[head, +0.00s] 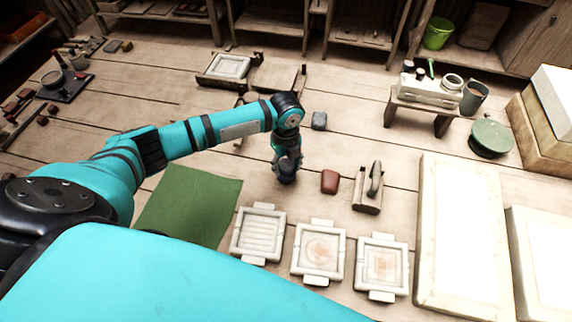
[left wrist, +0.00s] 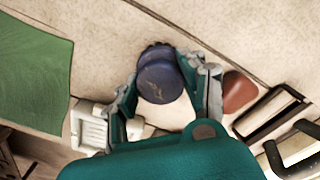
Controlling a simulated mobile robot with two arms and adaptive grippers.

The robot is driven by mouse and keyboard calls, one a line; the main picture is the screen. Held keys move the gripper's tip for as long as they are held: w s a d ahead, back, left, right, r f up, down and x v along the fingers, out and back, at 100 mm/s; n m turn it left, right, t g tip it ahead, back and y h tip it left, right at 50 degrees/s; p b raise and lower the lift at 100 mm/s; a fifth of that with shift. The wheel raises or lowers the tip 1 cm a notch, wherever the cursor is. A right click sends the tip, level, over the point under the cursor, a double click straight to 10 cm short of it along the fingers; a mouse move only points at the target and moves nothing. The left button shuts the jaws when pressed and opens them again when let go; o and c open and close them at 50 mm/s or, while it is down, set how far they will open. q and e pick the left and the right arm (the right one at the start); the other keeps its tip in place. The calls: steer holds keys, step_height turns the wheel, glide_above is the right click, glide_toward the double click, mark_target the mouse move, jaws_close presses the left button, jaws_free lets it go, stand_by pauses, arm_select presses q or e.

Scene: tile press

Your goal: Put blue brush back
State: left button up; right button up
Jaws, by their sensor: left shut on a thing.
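My left gripper (head: 287,165) is shut on a dark blue rounded thing, which I take for the blue brush (head: 288,179). It is over the wooden floor, between the green mat and a red-brown block. In the left wrist view the blue brush (left wrist: 160,84) sits between the two fingers (left wrist: 165,92), with a dark uneven edge at its far side. I cannot tell whether it touches the floor. My right gripper is not in view.
A green mat (head: 188,205) lies left of the gripper. Several pale tile moulds (head: 259,233) lie in front. The red-brown block (head: 330,181) and a wooden block with a handle (head: 368,200) lie to the right, before large pale slabs (head: 460,240). Shelves line the back.

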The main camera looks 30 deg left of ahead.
mark_target(286, 163)
arm_select(q)
steer(key=shift+f, duration=0.45)
steer(key=shift+f, duration=0.15)
steer(key=o, duration=1)
step_height(286, 163, up, 12)
steer(key=shift+r, duration=0.2)
